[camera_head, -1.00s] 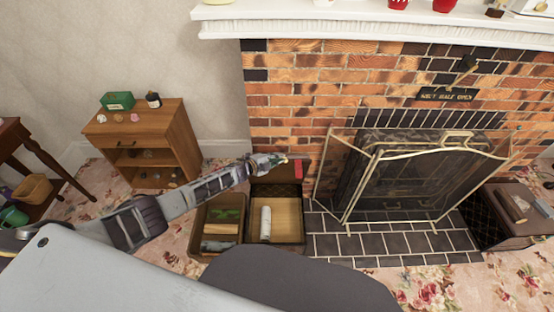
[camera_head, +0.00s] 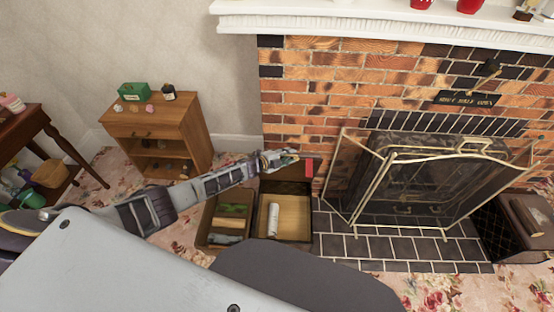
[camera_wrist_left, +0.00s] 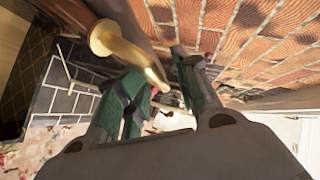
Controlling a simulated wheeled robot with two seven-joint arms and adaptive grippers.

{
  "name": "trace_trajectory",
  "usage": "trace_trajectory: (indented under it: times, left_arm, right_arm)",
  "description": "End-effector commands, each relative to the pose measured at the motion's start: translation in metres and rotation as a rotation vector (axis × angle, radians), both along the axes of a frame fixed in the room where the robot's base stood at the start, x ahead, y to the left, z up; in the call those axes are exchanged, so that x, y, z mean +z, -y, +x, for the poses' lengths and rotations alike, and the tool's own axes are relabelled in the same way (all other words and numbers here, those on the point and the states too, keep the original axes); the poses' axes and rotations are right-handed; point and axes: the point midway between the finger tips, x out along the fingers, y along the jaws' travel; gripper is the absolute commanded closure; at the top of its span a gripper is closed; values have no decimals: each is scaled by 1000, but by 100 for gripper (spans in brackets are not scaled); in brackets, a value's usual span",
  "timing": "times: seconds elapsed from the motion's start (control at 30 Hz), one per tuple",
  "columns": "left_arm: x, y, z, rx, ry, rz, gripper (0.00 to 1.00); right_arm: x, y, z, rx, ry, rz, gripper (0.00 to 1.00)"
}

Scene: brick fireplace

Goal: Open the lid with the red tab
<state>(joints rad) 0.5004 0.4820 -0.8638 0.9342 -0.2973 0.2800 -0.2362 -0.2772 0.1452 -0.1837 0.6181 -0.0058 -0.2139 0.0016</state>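The box (camera_head: 285,236) stands left of the hearth with its inside exposed. Its dark lid (camera_head: 272,187) stands raised at the back, against the brick wall. The red tab (camera_head: 309,168) shows at the lid's upper right. My left gripper (camera_head: 291,158) is just left of the tab, at the lid's top edge; contact cannot be told. In the left wrist view its green-padded fingers (camera_wrist_left: 160,97) are apart, with nothing clearly held. A brass rounded part (camera_wrist_left: 125,50) lies beyond them. My right gripper is not in view.
A white roll (camera_head: 273,219) lies in the box. An open bin (camera_head: 203,226) with green and grey items adjoins it on the left. The brass-framed fire screen (camera_head: 350,180) stands close on the right. A wooden cabinet (camera_head: 150,130) stands at the back left.

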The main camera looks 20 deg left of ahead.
Motion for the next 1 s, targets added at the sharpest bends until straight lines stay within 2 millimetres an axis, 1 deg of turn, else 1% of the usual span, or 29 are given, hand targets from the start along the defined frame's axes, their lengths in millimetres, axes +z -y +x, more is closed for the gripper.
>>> trace_trajectory:
  times: [0.27, 0.47, 1.0]
  left_arm:
    - [3, -8, -9, 1, 0, 0, 68]
    - [8, -14, -20, 2, 0, 1, 68]
    - [22, -37, -57, 1, -1, 1, 68]
  right_arm:
    - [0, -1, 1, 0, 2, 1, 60]
    - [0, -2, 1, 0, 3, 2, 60]
    - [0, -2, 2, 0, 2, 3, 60]
